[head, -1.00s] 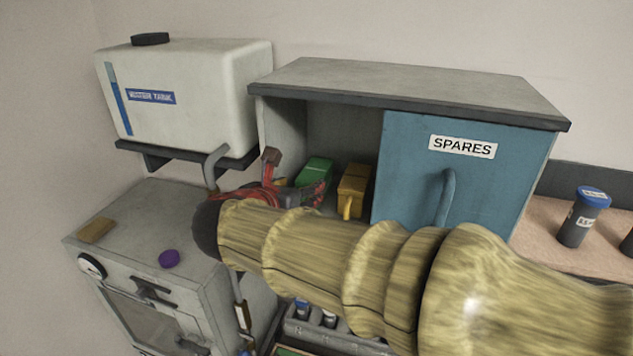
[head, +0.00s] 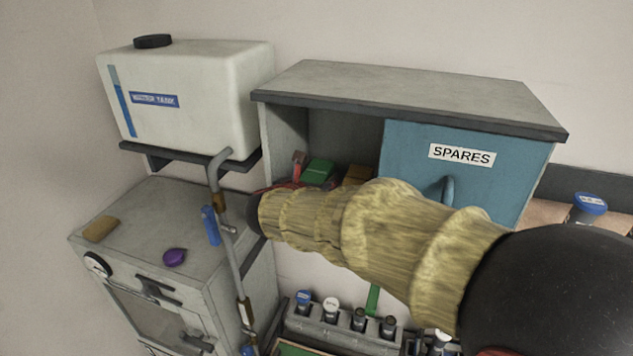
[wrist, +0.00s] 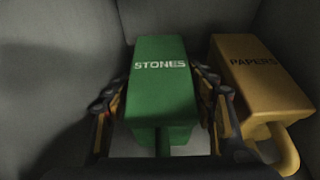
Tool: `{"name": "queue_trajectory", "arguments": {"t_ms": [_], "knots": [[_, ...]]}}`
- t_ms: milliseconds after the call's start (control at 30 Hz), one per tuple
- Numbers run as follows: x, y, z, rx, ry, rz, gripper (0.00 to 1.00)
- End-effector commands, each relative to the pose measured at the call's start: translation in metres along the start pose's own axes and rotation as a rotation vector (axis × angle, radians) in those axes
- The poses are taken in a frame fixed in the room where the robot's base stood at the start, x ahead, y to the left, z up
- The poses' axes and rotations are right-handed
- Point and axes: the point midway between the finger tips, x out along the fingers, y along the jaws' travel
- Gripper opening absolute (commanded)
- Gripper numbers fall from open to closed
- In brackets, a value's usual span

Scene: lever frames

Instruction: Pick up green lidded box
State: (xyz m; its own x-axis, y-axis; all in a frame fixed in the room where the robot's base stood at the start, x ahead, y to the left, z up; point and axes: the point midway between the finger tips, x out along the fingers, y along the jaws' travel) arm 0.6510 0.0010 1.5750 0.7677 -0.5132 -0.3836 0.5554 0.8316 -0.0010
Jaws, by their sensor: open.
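The green lidded box (wrist: 161,87), labelled STONES, stands inside the open side of the cabinet. In the head view its top (head: 318,172) shows past my arm. In the wrist view my gripper (wrist: 165,110) is open, with one finger on each side of the box. The right finger lies in the narrow gap between the green box and the yellow box. I cannot tell whether the fingers touch the green box. My arm hides the lower part of the box in the head view.
A yellow box (wrist: 258,80), labelled PAPERS, stands close on the right with a handle in front. The blue SPARES door (head: 470,185) covers the cabinet's right half. The cabinet walls and roof (head: 420,95) enclose the space. A water tank (head: 190,100) and a pipe (head: 222,215) are at left.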

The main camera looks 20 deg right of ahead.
Motion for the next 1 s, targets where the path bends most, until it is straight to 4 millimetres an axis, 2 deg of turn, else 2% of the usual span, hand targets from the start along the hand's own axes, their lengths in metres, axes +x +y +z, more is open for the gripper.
{"name": "queue_trajectory", "arguments": {"t_ms": [267, 1000], "knots": [[0.0027, 0.0000, -0.0004, 0.000, 0.000, 0.001, 0.55], [0.0024, 0.0000, -0.0001, 0.000, 0.000, 0.000, 0.13]]}}
